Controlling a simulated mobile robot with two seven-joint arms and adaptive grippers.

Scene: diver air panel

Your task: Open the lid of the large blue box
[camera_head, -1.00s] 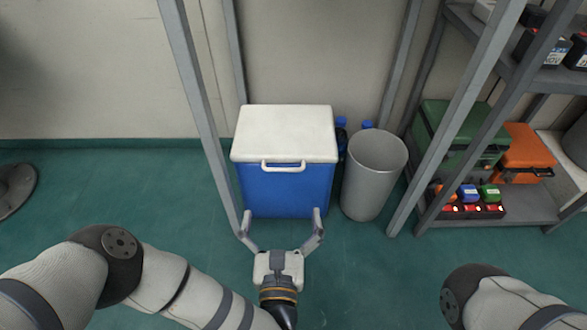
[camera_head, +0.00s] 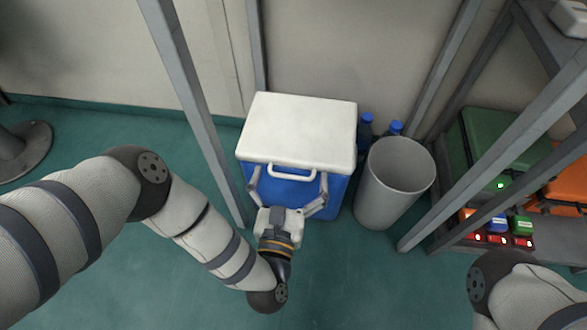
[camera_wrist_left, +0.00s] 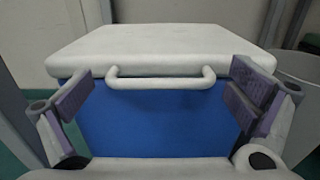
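The large blue box (camera_head: 338,197) stands on the floor against the wall. Its white lid (camera_head: 300,128) lies flat and closed on top. A white handle (camera_head: 291,172) sticks out from the lid's front edge. My left gripper (camera_head: 288,185) is open in front of the box, its two fingers spread to either side of the handle. In the left wrist view the handle (camera_wrist_left: 160,82) lies between the finger pads and apart from both. The lid (camera_wrist_left: 150,50) and blue front (camera_wrist_left: 150,122) also show there. My right gripper is out of view; only part of my right arm shows.
A grey bin (camera_head: 394,183) stands close to the right of the box, with blue-capped bottles (camera_head: 366,130) behind. A grey metal post (camera_head: 190,90) rises left of the box. At right, shelving holds a green case (camera_head: 500,145) and an orange case (camera_head: 562,190).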

